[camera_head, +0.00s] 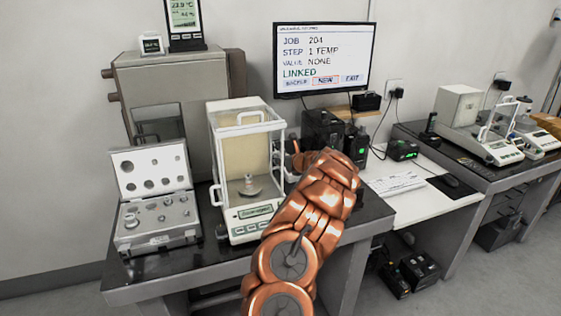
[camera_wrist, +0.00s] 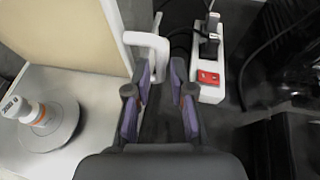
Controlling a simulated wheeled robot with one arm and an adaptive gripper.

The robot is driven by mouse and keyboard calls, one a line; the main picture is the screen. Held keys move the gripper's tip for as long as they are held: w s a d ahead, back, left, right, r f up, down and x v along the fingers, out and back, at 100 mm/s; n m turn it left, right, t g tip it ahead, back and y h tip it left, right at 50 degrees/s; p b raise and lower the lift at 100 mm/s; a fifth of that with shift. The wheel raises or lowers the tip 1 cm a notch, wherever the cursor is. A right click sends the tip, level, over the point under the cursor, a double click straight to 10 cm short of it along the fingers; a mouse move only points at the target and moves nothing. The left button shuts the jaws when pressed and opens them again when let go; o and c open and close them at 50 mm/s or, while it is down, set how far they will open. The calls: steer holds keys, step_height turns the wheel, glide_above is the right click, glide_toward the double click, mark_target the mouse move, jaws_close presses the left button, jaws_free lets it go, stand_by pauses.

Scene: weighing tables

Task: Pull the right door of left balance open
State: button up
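The left balance (camera_head: 237,112) is a white-framed glass case with a tan back panel, on the left dark-topped table. The white loop handle of the right door (camera_wrist: 146,39) shows in the wrist view. My gripper (camera_wrist: 162,72) is open, its two dark purple-padded fingers pointing at the handle. The handle's outer bar appears between the fingertips; I cannot tell whether they touch it. In the head view, my copper arm covers the gripper and much of the balance's right side.
An open weight case (camera_head: 153,184) stands left of the balance. A white power strip with a red switch (camera_wrist: 208,78) lies right of the fingers. Black boxes (camera_head: 323,128) stand behind. A monitor (camera_head: 323,58) hangs above; another balance (camera_head: 495,142) is far right.

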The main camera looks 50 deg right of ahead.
steer(key=v, duration=0.9)
stand_by(0.6)
